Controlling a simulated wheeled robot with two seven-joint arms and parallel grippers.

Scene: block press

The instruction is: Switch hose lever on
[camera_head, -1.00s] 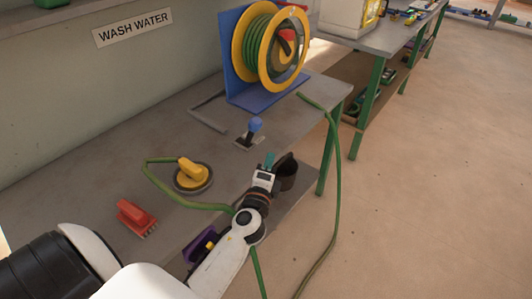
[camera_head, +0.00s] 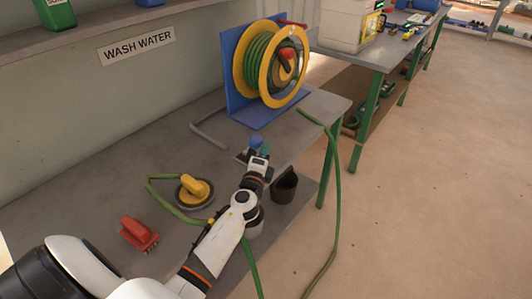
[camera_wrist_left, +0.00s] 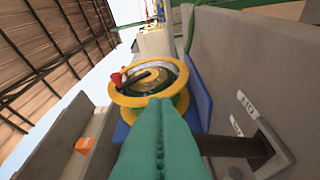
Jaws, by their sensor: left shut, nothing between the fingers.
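The lever with a blue knob (camera_head: 256,142) stands on a small base on the grey bench in the head view. My left gripper (camera_head: 265,150), with teal fingers, is right beside the knob and partly covers the lever. I cannot tell whether they touch. In the left wrist view the shut, empty fingers (camera_wrist_left: 160,110) fill the lower middle. A dark lever shaft (camera_wrist_left: 228,145) shows to their right, beside white labels; the knob is hidden behind the fingers. The hose reel (camera_head: 270,65), yellow with green hose, stands behind on a blue bracket. My right gripper is not in view.
A yellow-handled round tool (camera_head: 195,190) and a red brush (camera_head: 138,234) lie on the bench (camera_head: 100,200). A dark cup (camera_head: 285,186) is by the front edge. Green hose (camera_head: 337,200) hangs over the bench's right end.

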